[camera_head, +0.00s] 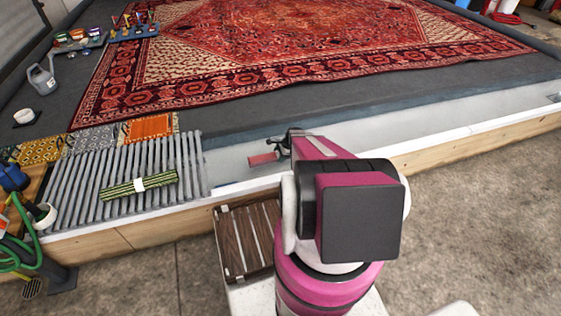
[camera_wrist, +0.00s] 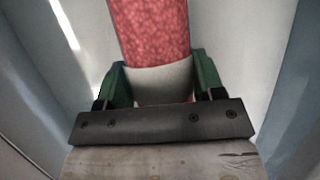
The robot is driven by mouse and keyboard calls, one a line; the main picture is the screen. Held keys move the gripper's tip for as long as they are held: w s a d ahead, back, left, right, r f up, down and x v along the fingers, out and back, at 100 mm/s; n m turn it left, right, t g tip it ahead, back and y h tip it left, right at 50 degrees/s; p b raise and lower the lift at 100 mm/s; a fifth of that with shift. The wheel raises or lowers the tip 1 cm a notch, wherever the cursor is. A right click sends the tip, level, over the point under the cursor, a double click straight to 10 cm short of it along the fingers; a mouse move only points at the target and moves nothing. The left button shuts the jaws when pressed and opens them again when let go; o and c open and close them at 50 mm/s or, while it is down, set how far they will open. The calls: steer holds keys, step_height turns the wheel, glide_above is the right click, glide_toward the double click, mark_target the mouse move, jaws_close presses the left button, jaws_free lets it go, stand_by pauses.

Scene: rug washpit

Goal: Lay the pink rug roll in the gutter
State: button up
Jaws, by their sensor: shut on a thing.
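The pink rug roll (camera_head: 264,158) shows partly in the head view, its left part sticking out from my gripper (camera_head: 284,147). In the wrist view the roll (camera_wrist: 152,30) has a pale band (camera_wrist: 160,82), and my gripper's green fingers (camera_wrist: 160,72) are shut around that band. The gutter (camera_head: 400,128) is the pale trough along the front of the pit, and the roll is over or inside it. Pale gutter walls (camera_wrist: 285,100) show on both sides in the wrist view. Whether the roll touches the gutter floor cannot be told. My arm hides part of the gutter.
A slatted grate (camera_head: 85,190) at the left bears a green striped roll (camera_head: 138,185). A white-topped wooden kerb (camera_head: 440,150) edges the gutter's near side. A large red rug (camera_head: 290,45) lies behind.

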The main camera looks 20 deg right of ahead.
steer(key=shift+s+d+f, duration=0.1)
steer(key=shift+d+f, duration=0.2)
steer(key=shift+d, duration=0.05)
steer(key=shift+f, duration=1.9)
steer(key=shift+f, duration=0.1)
steer(key=o, duration=1.2)
steer(key=shift+c, duration=0.2)
steer(key=v, duration=1.2)
steer(key=s+a+r+n+g+h, duration=0.1)
steer(key=s+a+r+n+h, duration=0.1)
steer(key=s+a+r+n, duration=0.6)
steer(key=s+a+r+n+g+h, duration=0.1)
steer(key=s+a+r+n, duration=0.8)
steer(key=r, duration=0.9)
steer(key=shift+s+a+n+g+h, duration=0.3)
steer(key=shift+s+a+h, duration=0.5)
steer(key=shift+s+a, duration=0.25)
